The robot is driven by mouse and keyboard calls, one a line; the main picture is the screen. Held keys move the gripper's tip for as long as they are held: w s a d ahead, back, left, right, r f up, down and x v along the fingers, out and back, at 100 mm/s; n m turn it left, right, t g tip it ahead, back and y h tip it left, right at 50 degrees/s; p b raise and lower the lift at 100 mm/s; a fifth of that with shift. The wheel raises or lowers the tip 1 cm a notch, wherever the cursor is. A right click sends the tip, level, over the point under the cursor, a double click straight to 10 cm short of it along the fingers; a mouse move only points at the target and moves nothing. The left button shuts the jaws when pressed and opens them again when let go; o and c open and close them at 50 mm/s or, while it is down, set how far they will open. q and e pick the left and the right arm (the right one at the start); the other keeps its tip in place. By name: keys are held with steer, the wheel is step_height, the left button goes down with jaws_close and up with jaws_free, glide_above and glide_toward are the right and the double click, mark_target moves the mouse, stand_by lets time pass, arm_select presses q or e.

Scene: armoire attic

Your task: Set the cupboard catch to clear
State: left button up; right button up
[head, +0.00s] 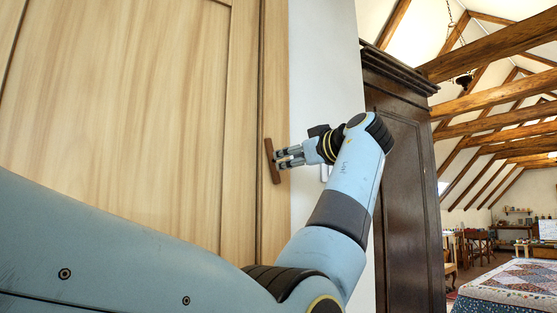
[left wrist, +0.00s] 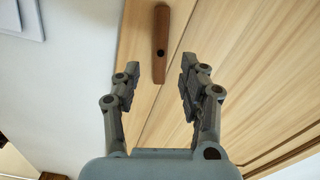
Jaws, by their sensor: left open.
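The cupboard catch (head: 272,161) is a small brown wooden bar on the pale wood frame beside the cupboard door (head: 120,100). In the head view it stands nearly upright, tilted slightly. It also shows in the left wrist view (left wrist: 161,40), with a dark pivot spot near its middle. My left gripper (head: 281,159) is open, its fingertips close to the right side of the catch. In the left wrist view my left gripper (left wrist: 160,72) has the catch just beyond and between its two fingertips; I cannot tell whether they touch. My right gripper is not in view.
A white wall strip (head: 322,60) lies right of the catch. A dark wooden armoire (head: 405,180) stands to the right behind my left arm. A bed with a patchwork quilt (head: 520,285) and a wooden chair (head: 477,243) are far right. Beams (head: 500,55) cross above.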

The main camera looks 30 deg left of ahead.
mark_target(274, 163)
arm_select(q)
steer(key=p+x, duration=0.1)
steer(key=x, duration=0.3)
steer(key=shift+a+r, duration=0.15)
steer(key=shift+a, duration=0.25)
steer(key=shift+w+a, duration=0.35)
steer(key=shift+a, duration=0.2)
jaws_close()
